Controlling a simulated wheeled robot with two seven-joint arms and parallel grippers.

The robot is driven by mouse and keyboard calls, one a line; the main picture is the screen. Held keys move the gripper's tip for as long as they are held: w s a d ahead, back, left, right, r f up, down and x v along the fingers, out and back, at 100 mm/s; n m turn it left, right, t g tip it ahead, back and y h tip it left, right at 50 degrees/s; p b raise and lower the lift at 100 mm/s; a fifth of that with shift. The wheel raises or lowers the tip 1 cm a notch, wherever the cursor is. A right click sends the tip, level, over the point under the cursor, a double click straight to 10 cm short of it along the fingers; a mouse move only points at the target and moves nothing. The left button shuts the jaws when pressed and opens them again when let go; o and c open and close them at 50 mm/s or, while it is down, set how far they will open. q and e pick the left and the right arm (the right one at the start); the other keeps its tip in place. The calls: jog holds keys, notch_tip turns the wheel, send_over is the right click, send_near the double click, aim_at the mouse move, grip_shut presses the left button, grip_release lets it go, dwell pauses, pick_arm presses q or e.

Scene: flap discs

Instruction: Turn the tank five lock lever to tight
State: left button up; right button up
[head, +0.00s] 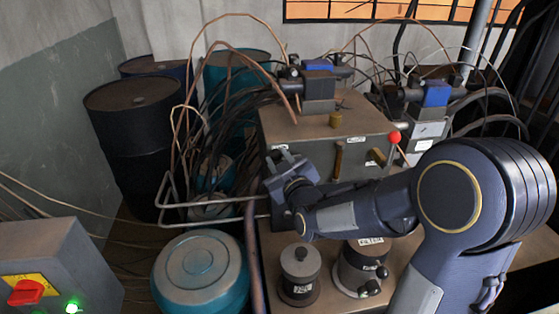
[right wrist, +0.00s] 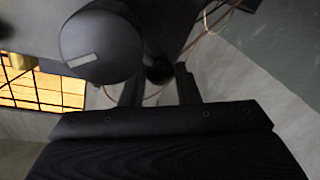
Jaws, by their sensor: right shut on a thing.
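My right gripper (head: 286,168) is at the left front corner of the grey metal tank box (head: 300,135); its fingertips are hard to make out there. In the right wrist view my right gripper (right wrist: 160,90) has its two dark fingers on either side of a small dark round knob (right wrist: 160,73), and is shut on it. A large dark round housing (right wrist: 100,45) with a pale mark is just left of the knob. The knob looks like a lever end, but its label and tight mark are not readable. My left gripper is not in view.
Brown handles (head: 338,160) and a red ball knob (head: 394,137) are on the box front. Two labelled canisters (head: 300,270) stand below my arm. A teal drum (head: 200,272), bent pipe rails (head: 200,205) and many hoses crowd the left. A control box (head: 55,265) is at lower left.

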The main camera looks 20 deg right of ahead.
grip_shut()
jog(key=shift+d+r+m+b, duration=0.1)
jog(key=shift+d+m+b, duration=0.1)
jog(key=shift+m+b, duration=0.55)
jog(key=d+m+b, duration=0.1)
jog(key=m+b, duration=0.1)
jog(key=b, duration=0.1)
jog(key=d+r+m+t+b, duration=0.1)
jog(key=m+b, duration=0.2)
jog(key=b, duration=0.1)
jog(key=s+d+r+m+h+b, duration=0.1)
jog(key=m+b, duration=0.2)
jog(key=shift+d+m+b, duration=0.25)
jog(key=shift+d+b, duration=0.05)
jog(key=shift+s+d+r+m+t+h+b, duration=0.1)
jog(key=shift+d+r+m+t+h+b, duration=0.2)
jog(key=shift+m+b, duration=0.4)
jog(key=shift+s+d+m+h+b, duration=0.1)
jog(key=shift+d+m+b, duration=0.25)
jog(key=shift+m+b, duration=0.35)
jog(key=shift+d, duration=0.1)
